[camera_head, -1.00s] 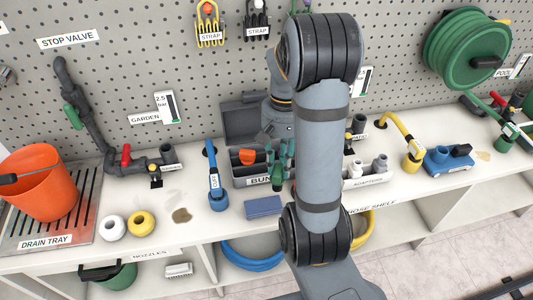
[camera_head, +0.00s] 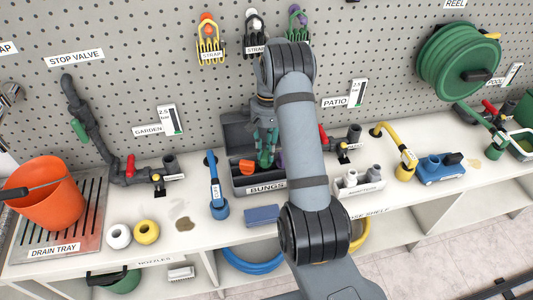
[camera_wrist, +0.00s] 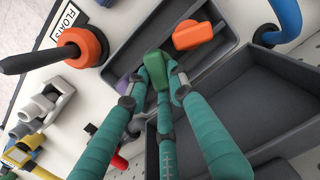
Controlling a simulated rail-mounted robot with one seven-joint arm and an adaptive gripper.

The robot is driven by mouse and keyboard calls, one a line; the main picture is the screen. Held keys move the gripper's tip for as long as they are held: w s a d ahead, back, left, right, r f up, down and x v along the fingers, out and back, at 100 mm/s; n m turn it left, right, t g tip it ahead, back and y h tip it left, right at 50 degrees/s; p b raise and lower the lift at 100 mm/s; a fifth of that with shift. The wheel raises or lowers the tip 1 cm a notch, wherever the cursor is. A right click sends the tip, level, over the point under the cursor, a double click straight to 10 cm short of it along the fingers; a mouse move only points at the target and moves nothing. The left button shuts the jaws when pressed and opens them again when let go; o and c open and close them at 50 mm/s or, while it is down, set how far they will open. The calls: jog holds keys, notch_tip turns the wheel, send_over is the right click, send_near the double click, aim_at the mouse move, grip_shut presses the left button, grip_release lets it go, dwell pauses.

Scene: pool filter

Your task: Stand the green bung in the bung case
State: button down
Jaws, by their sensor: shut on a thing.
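The dark grey bung case (camera_head: 262,185), labelled BUNGS, stands on the bench with its lid raised at the back. An orange bung (camera_head: 246,166) is in its left part; it also shows in the wrist view (camera_wrist: 193,36). A purple bung (camera_head: 279,160) is at its right, partly hidden by my arm. My gripper (camera_head: 266,160) points down over the case. In the wrist view its teal fingers are shut on the green bung (camera_wrist: 155,67), between the orange and purple bungs. The lower end of the green bung is hidden, so I cannot tell whether it touches the case floor.
A blue fitting with a hose (camera_head: 219,208) stands close left of the case. The pegboard rises behind. Bare bench lies around the brown stain at the left.

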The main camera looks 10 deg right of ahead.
jog(key=shift+f, duration=1)
jog(key=shift+f, duration=0.15)
jog(key=c, duration=1.5)
grip_release()
jog(key=shift+w+d+r, duration=0.1)
jog(key=shift+w+r, duration=0.05)
jog(key=shift+r, duration=1.15)
jog(key=shift+w+d+r, duration=0.1)
jog(key=shift+w+r, duration=0.1)
jog(key=shift+r, duration=1.1)
jog(key=shift+w+r, duration=0.15)
jog(key=shift+r, duration=1.15)
